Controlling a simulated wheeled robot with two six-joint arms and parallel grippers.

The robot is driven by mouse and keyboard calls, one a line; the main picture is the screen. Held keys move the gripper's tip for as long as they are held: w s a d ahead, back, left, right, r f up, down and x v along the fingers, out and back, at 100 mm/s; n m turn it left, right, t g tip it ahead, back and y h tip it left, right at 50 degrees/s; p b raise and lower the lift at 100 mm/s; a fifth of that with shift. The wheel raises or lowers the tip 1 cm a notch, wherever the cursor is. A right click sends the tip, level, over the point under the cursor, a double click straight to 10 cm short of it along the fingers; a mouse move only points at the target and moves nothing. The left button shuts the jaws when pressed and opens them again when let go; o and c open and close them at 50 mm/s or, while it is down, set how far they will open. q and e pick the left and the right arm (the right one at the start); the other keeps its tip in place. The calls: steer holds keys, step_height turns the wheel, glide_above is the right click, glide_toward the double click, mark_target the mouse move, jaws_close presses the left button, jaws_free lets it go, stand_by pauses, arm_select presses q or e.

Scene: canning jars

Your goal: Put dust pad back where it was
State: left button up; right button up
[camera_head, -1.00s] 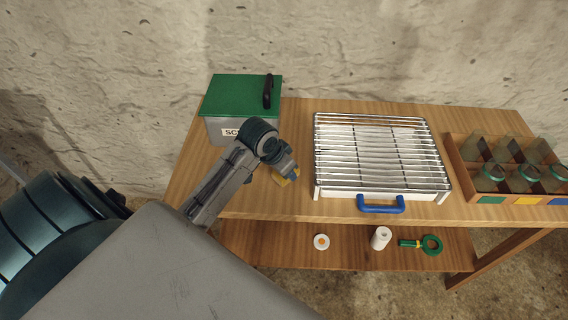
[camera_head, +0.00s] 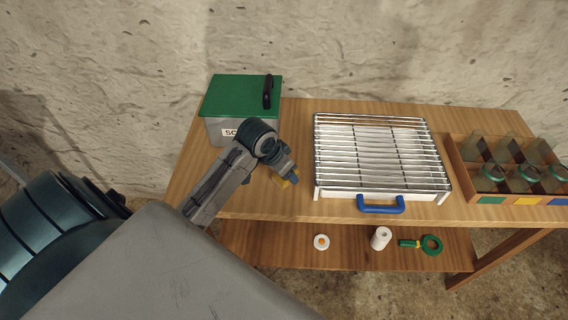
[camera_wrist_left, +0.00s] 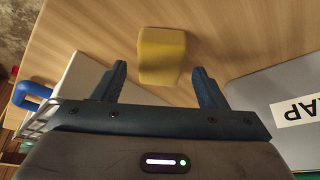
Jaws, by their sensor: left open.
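A yellow block (camera_wrist_left: 162,55), which I take to be the dust pad, rests on the wooden table in the left wrist view. In the head view it shows partly behind my left gripper (camera_head: 288,180), between the scrap box and the rack. My left gripper (camera_wrist_left: 158,70) is open in the wrist view. Its two dark fingers are spread on either side of the block's near end, with visible gaps. I cannot tell how high the fingertips are above the table. My right gripper is not in view.
A grey box with a green lid (camera_head: 235,95) stands behind my left arm. A wire rack (camera_head: 380,155) with a blue handle (camera_head: 381,205) stands to the right. A wooden crate (camera_head: 456,165) of jars is farther right. Small items lie on the lower shelf (camera_head: 350,255).

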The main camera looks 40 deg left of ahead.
arm_select(q)
steer(key=d+v, duration=0.1)
steer(key=v, duration=0.9)
steer(key=shift+s+a+r, duration=0.2)
steer(key=shift+a+r, duration=0.2)
steer(key=shift+a, duration=0.1)
